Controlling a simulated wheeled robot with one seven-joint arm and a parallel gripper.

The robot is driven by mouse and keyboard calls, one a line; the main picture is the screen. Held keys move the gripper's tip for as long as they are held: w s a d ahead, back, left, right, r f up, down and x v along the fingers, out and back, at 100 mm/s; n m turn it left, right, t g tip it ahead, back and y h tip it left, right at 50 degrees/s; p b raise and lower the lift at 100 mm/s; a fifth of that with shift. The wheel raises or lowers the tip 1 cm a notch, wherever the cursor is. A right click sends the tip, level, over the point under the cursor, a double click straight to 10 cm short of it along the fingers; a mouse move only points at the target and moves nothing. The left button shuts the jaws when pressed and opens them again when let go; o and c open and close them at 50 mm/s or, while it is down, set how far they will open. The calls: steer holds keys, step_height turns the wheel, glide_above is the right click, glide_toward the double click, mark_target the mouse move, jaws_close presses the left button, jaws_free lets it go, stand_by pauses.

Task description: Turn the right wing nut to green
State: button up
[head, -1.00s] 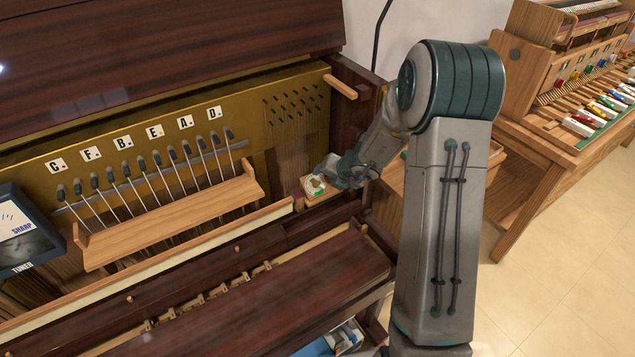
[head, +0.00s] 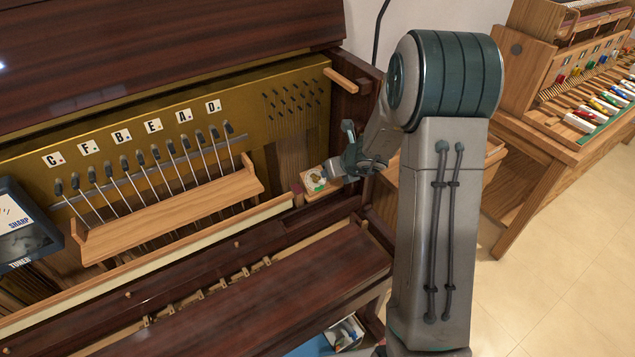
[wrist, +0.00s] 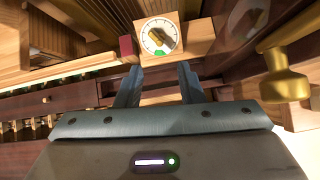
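The right wing nut (wrist: 158,38) is brass-coloured and sits on a round white dial (wrist: 147,33) on a pale wooden block (wrist: 192,36). In the wrist view the dial has a green patch (wrist: 158,53) at its lower edge. The nut looks slanted, and I cannot tell exactly where it points. In the head view the dial (head: 313,186) is small, at the right end of the piano. My gripper (wrist: 160,75) is open and empty, with the dial just beyond its fingertips.
A dark red block (wrist: 127,47) stands left of the dial's block. A brass knob-like part (wrist: 284,75) is close on the right in the wrist view.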

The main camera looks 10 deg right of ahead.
mark_target(319, 178)
steer(key=shift+w+a+f+n+b, duration=0.25)
steer(key=shift+w+f+n+b, duration=0.4)
steer(key=shift+n, duration=0.7)
steer(key=shift+w+a+f+n+b, duration=0.2)
steer(key=shift+w+f+n+b, duration=0.2)
steer(key=shift+f+n, duration=0.65)
steer(key=shift+w+a+f+n+b, duration=0.25)
steer(key=shift+w+f+n+b, duration=0.25)
steer(key=shift+n, duration=1.1)
steer(key=shift+w, duration=0.1)
steer(key=shift+b+x, duration=1.75)
steer(key=shift+x, duration=1.7)
steer(key=shift+s+d+r, duration=0.15)
steer(key=shift+s+r, duration=0.25)
steer(key=shift+r, duration=0.1)
